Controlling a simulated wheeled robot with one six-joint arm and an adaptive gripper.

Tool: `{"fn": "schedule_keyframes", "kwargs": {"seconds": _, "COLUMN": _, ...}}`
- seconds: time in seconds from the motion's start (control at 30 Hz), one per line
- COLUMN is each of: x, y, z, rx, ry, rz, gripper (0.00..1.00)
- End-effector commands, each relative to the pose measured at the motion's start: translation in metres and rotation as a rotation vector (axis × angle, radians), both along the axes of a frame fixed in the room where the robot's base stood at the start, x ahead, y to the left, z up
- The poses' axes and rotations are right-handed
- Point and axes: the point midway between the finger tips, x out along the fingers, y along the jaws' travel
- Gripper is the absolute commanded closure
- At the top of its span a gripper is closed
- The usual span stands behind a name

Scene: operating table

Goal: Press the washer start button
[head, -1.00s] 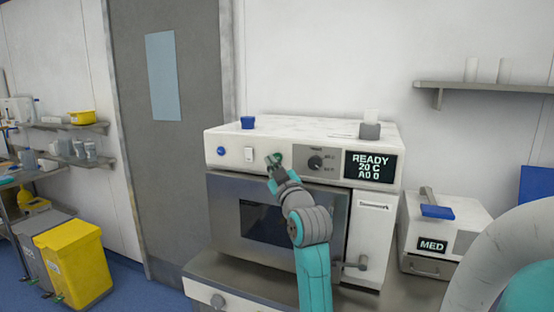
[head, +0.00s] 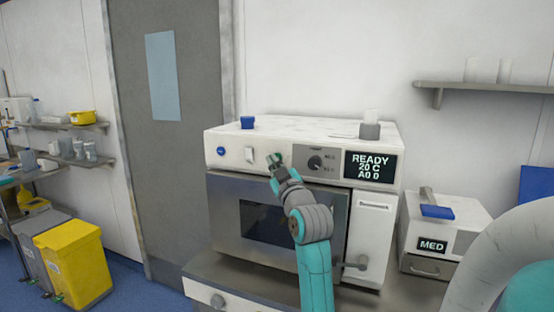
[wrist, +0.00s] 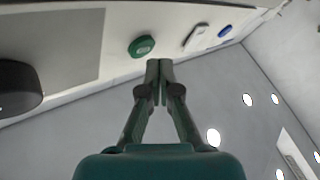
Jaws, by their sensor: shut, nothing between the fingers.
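The washer (head: 225,137) is a white and steel front-loading machine with its door shut. A round green button (wrist: 142,46) sits on its control panel in the wrist view. In the head view that spot is largely hidden by my gripper. My gripper (wrist: 160,68) is shut and empty, its fingertips together close to the green button and slightly off to one side of it. I cannot tell whether they touch the panel. In the head view my gripper (head: 273,162) is at the panel, between the white switch (head: 249,154) and the knob (head: 315,163).
The washer display (head: 370,166) reads READY 20 C A0 0. A blue button (head: 221,151) is at the panel's left end. A box marked MED (head: 447,222) stands to the right. A yellow bin (head: 75,262) stands at left.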

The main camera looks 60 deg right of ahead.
Motion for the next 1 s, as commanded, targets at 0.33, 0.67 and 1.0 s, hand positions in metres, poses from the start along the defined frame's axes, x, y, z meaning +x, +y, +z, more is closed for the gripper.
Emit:
{"fn": "schedule_keyframes", "kwargs": {"seconds": 0.33, "x": 0.0000, "y": 0.0000, "z": 0.0000, "rx": 0.000, "ry": 0.000, "rz": 0.000, "gripper": 1.00}}
{"fn": "schedule_keyframes", "kwargs": {"seconds": 0.67, "x": 0.0001, "y": -0.0017, "z": 0.0000, "rx": 0.000, "ry": 0.000, "rz": 0.000, "gripper": 1.00}}
{"fn": "schedule_keyframes", "kwargs": {"seconds": 1.0, "x": 0.0005, "y": -0.0083, "z": 0.0004, "rx": -0.001, "ry": -0.001, "rz": 0.000, "gripper": 1.00}}
